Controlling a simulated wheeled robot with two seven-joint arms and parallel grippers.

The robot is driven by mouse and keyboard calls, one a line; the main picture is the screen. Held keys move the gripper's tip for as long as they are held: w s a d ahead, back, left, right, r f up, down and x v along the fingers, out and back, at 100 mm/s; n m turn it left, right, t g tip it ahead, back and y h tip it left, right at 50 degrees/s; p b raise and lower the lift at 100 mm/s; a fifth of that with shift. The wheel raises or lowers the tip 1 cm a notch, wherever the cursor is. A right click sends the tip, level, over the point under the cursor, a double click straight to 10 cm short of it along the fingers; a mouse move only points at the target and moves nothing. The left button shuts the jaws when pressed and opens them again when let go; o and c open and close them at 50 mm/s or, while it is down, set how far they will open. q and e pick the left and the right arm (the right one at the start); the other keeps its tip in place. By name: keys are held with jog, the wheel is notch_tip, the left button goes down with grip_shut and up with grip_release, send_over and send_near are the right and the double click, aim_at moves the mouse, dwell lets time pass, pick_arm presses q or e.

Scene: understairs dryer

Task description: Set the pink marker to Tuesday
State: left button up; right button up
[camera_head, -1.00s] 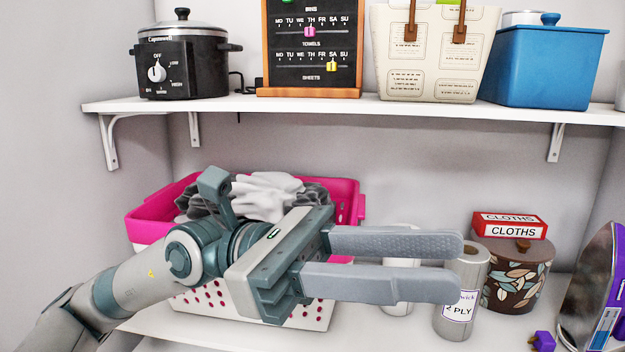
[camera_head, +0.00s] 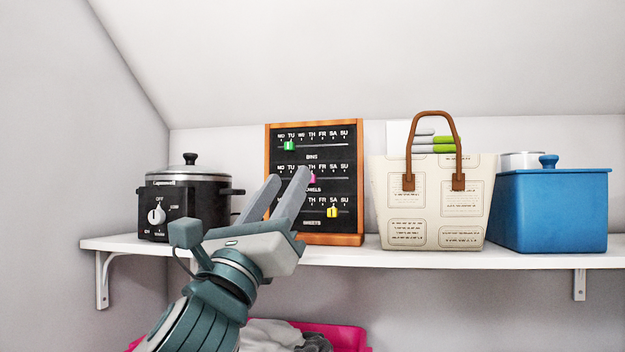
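The chart board (camera_head: 355,240) has a black face in a wooden frame and stands upright on the shelf. It has three sliding rows labelled bins, towels and sheets. The pink marker (camera_head: 312,179) is in the middle towels row under TH, partly hidden behind a fingertip. My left gripper (camera_head: 288,175) points up in front of the board's left half, its two grey fingers apart with nothing between them. It covers part of the towels and sheets rows. I cannot tell if it touches the board. My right gripper is not in view.
A green marker (camera_head: 289,146) sits under TU in the top row and a yellow marker (camera_head: 332,212) under SA in the bottom row. A black slow cooker (camera_head: 182,205) stands left; a cream bag (camera_head: 430,215) and blue bin (camera_head: 550,210) stand right on the white shelf (camera_head: 340,257).

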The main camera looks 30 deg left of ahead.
pick_arm(q)
jog(key=w+a+f+m+g+y, duration=0.1)
jog(key=w+a+f+g+y, duration=0.1)
jog(key=w+a+f+g, duration=0.1)
jog(key=shift+w+f+g+y, duration=0.2)
jog(key=shift+f+g+y, duration=0.25)
jog(key=shift+f, duration=0.25)
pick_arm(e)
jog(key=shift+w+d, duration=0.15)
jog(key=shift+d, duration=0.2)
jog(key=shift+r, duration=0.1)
